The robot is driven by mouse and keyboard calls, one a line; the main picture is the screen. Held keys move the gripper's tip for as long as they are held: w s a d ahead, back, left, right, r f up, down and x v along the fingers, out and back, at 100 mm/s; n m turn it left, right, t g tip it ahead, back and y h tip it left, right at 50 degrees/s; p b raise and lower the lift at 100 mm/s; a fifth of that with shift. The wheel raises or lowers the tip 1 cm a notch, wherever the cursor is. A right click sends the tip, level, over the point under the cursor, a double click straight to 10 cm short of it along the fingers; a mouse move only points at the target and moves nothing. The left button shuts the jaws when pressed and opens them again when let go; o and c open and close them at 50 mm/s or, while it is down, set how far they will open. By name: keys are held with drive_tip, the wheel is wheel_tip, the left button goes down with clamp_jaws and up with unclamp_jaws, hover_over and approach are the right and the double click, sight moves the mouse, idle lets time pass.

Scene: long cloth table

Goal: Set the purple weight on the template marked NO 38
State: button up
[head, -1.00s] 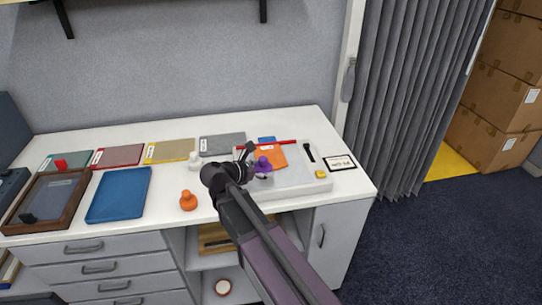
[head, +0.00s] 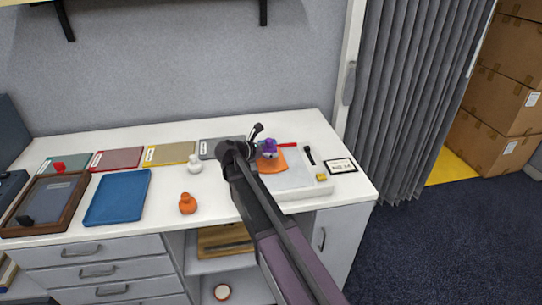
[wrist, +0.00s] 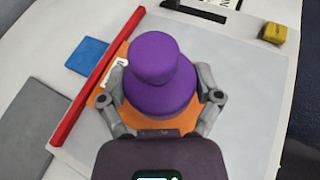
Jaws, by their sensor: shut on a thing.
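My gripper (head: 263,151) is shut on the purple weight (head: 269,144), a rounded knobbed piece. In the wrist view the purple weight (wrist: 160,80) is upright between the two fingers (wrist: 162,97). Behind it in that view lies an orange template (wrist: 176,123), which also shows in the head view (head: 277,165) on a white board. The weight appears held above the template; the gap is hard to judge. The orange template's label is mostly hidden. Teal (head: 52,163), red (head: 117,157), yellow (head: 170,152) and grey (head: 214,146) templates lie along the back; their numbers are unreadable.
A white weight (head: 194,164) and an orange weight (head: 187,204) stand left of my arm. A blue tray (head: 117,198) and a wooden frame (head: 70,203) lie farther left. The white board (head: 300,180) carries a red bar (wrist: 95,80) and a yellow block (head: 321,177).

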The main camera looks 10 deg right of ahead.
drive_tip(key=shift+w+d, duration=0.2)
drive_tip(key=shift+w, duration=0.4)
drive_tip(key=shift+w+d+f, duration=0.1)
drive_tip(key=shift+w+d, duration=0.1)
drive_tip(key=shift+w, duration=0.45)
drive_tip(key=shift+f+b, duration=1.75)
drive_tip(key=shift+b, duration=0.1)
drive_tip(key=o, duration=1.1)
drive_tip(key=shift+s+f, duration=0.1)
